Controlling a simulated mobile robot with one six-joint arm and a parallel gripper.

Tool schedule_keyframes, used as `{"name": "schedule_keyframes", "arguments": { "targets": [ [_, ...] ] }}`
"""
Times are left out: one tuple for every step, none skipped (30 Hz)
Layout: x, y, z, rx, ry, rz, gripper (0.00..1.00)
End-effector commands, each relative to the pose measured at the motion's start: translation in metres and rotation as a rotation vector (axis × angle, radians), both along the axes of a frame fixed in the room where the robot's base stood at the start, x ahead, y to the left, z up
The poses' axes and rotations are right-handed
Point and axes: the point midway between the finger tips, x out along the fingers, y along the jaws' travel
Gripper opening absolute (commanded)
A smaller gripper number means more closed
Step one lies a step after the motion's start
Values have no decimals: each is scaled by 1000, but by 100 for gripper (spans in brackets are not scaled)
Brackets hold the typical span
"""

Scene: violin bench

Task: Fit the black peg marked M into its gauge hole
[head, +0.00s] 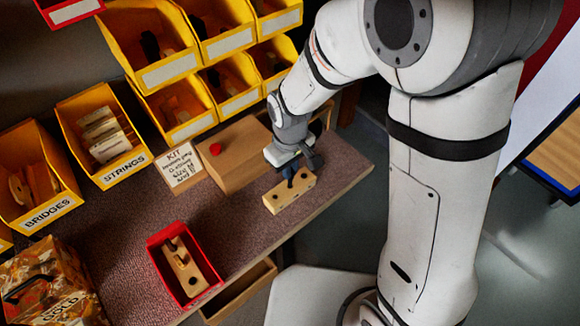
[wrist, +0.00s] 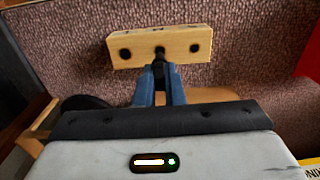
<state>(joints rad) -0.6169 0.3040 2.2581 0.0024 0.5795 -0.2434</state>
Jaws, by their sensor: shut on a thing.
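The wooden gauge block (head: 290,194) lies on the bench near its front edge; it also shows in the wrist view (wrist: 177,55), with a row of dark holes and marks too small to read. My gripper (head: 299,170) is at the block. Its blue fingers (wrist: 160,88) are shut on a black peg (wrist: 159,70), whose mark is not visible. In the wrist view the peg's far end overlaps the middle hole. I cannot tell whether it is inside the hole or only in front of it. The outer two holes look dark.
A wooden box with a red knob (head: 232,158) and a KIT card (head: 180,167) stand behind the block. A red tray (head: 157,262) holding a wooden piece is at the front left. Yellow bins (head: 107,170) line the back. An open drawer (head: 240,292) juts below the bench edge.

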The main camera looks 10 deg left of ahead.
Motion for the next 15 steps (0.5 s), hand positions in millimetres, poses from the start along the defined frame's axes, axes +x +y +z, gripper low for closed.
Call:
{"name": "schedule_keyframes", "arguments": {
  "targets": [
    [0,0,-1,0,0,0,0],
    [0,0,-2,0,0,0,0],
    [0,0,-3,0,0,0,0],
    [0,0,-4,0,0,0,0],
    [0,0,-5,0,0,0,0],
    [0,0,-6,0,0,0,0],
    [0,0,-7,-1,1,0,0],
    [0,0,-7,-1,1,0,0],
    [0,0,-8,-1,1,0,0],
    [0,0,-9,-1,1,0,0],
    [0,0,-10,-1,1,0,0],
    [0,0,-11,-1,1,0,0],
    [0,0,-12,-1,1,0,0],
    [0,0,-12,-1,1,0,0],
    [0,0,-13,0,0,0,0]
  ]
}}
